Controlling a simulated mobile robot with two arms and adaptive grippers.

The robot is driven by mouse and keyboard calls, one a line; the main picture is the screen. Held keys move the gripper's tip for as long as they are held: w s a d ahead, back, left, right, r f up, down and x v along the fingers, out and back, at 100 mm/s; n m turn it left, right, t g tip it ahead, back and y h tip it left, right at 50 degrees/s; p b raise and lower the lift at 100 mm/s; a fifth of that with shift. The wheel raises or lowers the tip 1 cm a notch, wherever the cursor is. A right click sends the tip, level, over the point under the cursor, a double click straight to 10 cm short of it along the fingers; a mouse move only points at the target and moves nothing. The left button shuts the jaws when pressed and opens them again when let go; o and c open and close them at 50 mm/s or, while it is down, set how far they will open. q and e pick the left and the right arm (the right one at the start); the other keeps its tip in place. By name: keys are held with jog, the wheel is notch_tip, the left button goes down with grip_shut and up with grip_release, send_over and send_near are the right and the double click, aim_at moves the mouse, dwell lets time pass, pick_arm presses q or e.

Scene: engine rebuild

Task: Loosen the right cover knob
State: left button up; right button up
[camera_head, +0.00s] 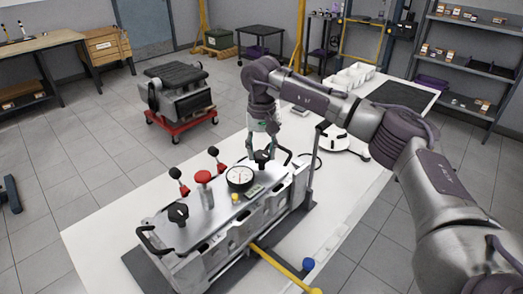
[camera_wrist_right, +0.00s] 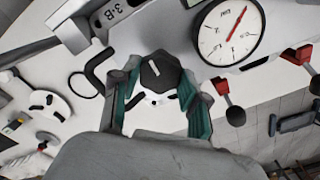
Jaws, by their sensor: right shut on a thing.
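The engine block with its cover (camera_head: 217,215) sits on the white table. The right cover knob (camera_head: 262,158) is black and stands at the far right end of the cover. My right gripper (camera_head: 264,152) points down over it, with a finger on either side. In the right wrist view the dark, many-sided knob (camera_wrist_right: 160,71), with a white mark on top, sits between the green-padded fingers of my right gripper (camera_wrist_right: 158,80), which is shut on it. The other black knob (camera_head: 178,213) stands at the near left end. My left gripper is out of view.
A dial gauge (camera_head: 240,178), a red knob (camera_head: 203,177) and red-based levers (camera_head: 178,178) stand on the cover near the gripper. A yellow bar (camera_head: 285,268) sticks out in front. White bins (camera_head: 350,77) stand at the table's far end.

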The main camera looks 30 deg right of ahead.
aim_at(262, 155)
jog(key=shift+s+f, duration=0.1)
jog(key=o, duration=1.1)
jog(key=shift+o, duration=0.2)
jog(key=shift+r, duration=0.2)
notch_tip(262, 155, up, 12)
jog(key=shift+f, duration=0.15)
jog(key=shift+f, duration=0.1)
